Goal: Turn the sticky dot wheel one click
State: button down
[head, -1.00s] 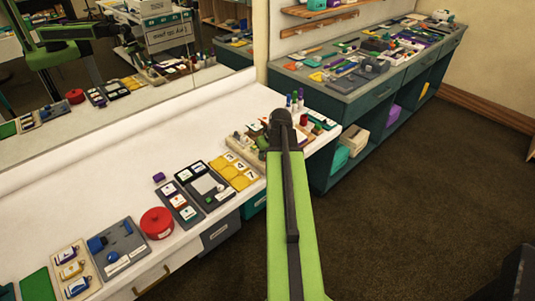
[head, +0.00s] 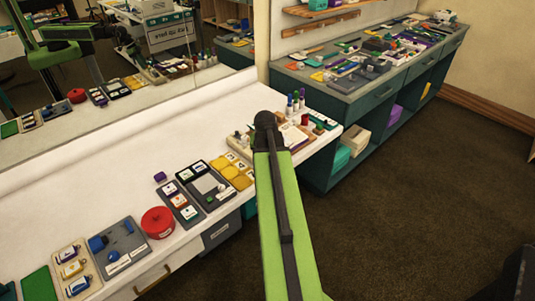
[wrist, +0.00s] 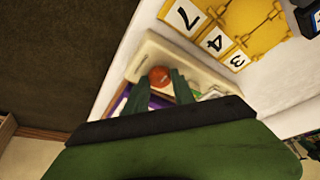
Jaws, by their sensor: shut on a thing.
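In the wrist view, a small round orange-red knob (wrist: 159,76) stands on a cream board (wrist: 190,63), which I take to be the sticky dot wheel's stand. My gripper (wrist: 161,82) has its two dark green fingers on either side of the knob, shut on it. The wheel's dots cannot be made out. In the head view, my own arm hides the gripper and the knob; part of the cream board (head: 240,143) shows left of the arm's dark end.
A yellow holder (wrist: 250,25) with number cards lies close beside the board. A dark grey tray (head: 205,187), a red round tin (head: 158,222) and upright markers (head: 296,101) share the white table (head: 90,185). A teal cabinet (head: 360,125) stands at the right. Open floor lies beyond.

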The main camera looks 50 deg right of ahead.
dwell(0.5)
jog(key=c, duration=1.1)
grip_release()
jog(key=shift+o, duration=0.2)
